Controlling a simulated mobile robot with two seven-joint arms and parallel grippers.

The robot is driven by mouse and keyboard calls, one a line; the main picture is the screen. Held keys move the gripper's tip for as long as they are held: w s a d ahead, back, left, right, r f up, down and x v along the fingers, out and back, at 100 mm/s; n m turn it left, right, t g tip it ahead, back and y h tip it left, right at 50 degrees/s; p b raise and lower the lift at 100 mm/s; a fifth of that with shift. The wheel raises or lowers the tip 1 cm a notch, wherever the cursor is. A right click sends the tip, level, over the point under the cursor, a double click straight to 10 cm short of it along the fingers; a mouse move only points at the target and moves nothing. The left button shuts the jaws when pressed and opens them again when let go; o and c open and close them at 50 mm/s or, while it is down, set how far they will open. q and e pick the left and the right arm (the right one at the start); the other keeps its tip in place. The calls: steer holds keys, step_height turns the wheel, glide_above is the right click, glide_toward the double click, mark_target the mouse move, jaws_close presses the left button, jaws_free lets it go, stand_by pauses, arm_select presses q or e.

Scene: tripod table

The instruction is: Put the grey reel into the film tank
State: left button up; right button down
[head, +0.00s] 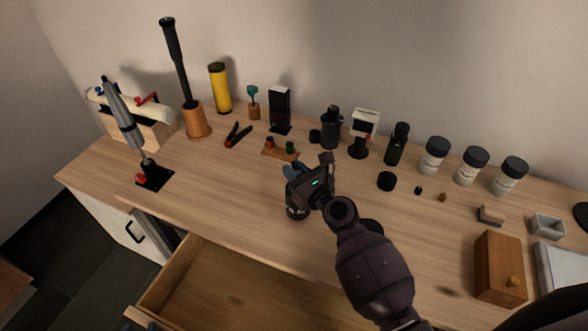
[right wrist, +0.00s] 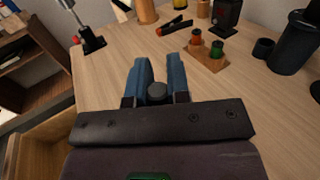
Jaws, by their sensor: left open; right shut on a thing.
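My right gripper (head: 293,172) points down over the middle of the table and is shut on a dark grey round piece (right wrist: 157,93), apparently the grey reel's top. A tall black cylinder (head: 332,128), possibly the film tank, stands further back and also shows in the right wrist view (right wrist: 293,45). A black round shape (head: 371,226) is partly hidden behind my right arm.
An open, empty-looking drawer (head: 240,290) juts out in front. A small stand with orange and green pieces (head: 281,150) is behind the right gripper. Labelled jars (head: 435,155), a black cap (head: 387,181) and a wooden box (head: 499,267) are to the right.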

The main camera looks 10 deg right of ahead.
steer(key=shift+f, duration=0.2)
steer(key=c, duration=1)
jaws_free()
steer(key=v, duration=1)
steer(key=shift+s+d, duration=0.2)
steer(key=shift+s, duration=0.15)
steer(key=shift+a, duration=0.1)
